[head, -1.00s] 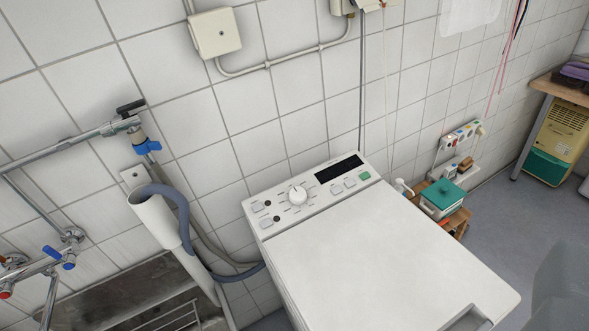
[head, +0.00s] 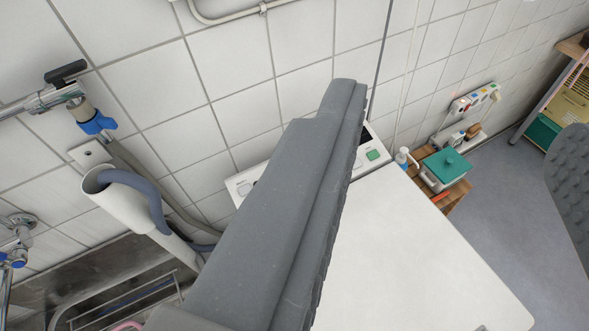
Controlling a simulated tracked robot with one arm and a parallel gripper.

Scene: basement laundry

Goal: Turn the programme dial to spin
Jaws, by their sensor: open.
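The white top-loading washing machine (head: 420,245) stands against the tiled wall. Its control panel (head: 381,168) runs along the back of the top. A green button (head: 373,155) shows at the panel's right end, and a short piece of the left end also shows. The programme dial is hidden behind a grey finger of my gripper (head: 460,108). That finger crosses the middle of the view, over the panel and lid. The other finger, with a studded pad, shows at the right edge. The jaws are wide apart with nothing seen between them. I cannot tell whether the finger touches the machine.
A white standpipe (head: 125,207) with a grey hose and a metal sink (head: 95,280) are at the left. A tap with a blue handle (head: 98,122) is on the wall. A teal-lidded box (head: 447,165) stands right of the machine.

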